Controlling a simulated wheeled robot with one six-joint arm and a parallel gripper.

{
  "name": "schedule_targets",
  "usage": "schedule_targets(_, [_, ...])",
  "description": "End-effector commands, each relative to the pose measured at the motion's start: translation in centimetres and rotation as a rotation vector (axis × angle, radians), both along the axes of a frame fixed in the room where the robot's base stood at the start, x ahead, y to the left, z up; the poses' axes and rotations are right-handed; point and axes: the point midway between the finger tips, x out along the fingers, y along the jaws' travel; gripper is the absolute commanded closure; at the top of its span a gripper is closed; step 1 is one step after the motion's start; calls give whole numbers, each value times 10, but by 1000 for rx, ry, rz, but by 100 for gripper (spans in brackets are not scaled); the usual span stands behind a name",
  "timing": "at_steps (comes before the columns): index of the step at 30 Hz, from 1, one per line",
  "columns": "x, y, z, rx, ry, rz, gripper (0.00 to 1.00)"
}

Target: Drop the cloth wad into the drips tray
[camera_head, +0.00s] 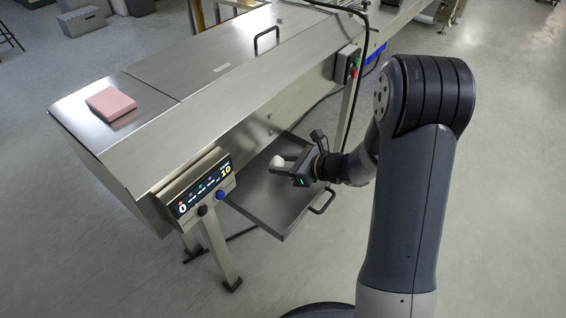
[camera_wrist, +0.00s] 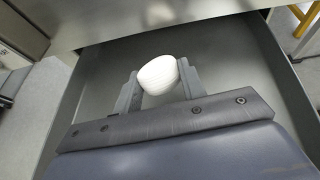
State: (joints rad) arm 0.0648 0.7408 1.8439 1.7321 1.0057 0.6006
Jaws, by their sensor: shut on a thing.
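A white, rounded cloth wad (camera_wrist: 158,74) is held between the two fingers of my gripper (camera_wrist: 157,86) in the wrist view. In the head view the wad (camera_head: 277,161) shows as a small pale lump at the tip of my gripper (camera_head: 281,169). The drips tray (camera_head: 246,206) is a shallow metal tray under the machine, with a handle at its front right. My gripper and the wad appear over the tray. In the wrist view the tray floor (camera_wrist: 235,55) spreads behind the wad. The height above the tray is hard to tell.
The steel machine body (camera_head: 200,60) overhangs the tray's back part. A control panel (camera_head: 200,190) stands left of the tray. The tray handle (camera_head: 323,202) juts out on the right. A pink folded cloth (camera_head: 110,103) lies on the machine top.

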Motion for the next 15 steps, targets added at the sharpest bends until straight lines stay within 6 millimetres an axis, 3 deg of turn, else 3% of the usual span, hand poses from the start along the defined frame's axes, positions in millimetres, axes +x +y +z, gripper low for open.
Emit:
schedule_targets(10, [0, 0, 0, 0, 0, 0, 36])
schedule_targets(15, [0, 0, 0, 0, 0, 0, 36])
